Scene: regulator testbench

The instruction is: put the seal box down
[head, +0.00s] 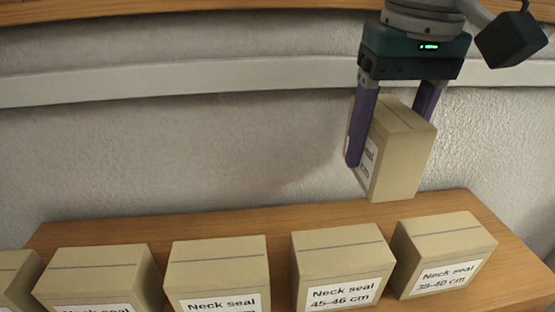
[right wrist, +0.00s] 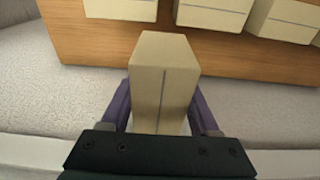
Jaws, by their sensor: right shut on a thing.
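My right gripper (head: 390,125) is shut on a tan cardboard seal box (head: 405,150), with one purple finger on each side. The held box has a white label, mostly hidden by the near finger; only "cm" reads clearly. It is held in the air above and behind the back right part of the wooden shelf (head: 300,217). In the right wrist view the held box (right wrist: 163,80) sits between the two fingers, with the shelf (right wrist: 85,35) beyond it. My left gripper is not in view.
Several similar boxes stand in a row on the shelf, including a "45-46 cm" box (head: 340,245) and a "38-40 cm" box (head: 445,243) at the right end. A strip of bare wood runs behind them. A rough pale wall (head: 200,150) with a white rail (head: 200,88) stands behind.

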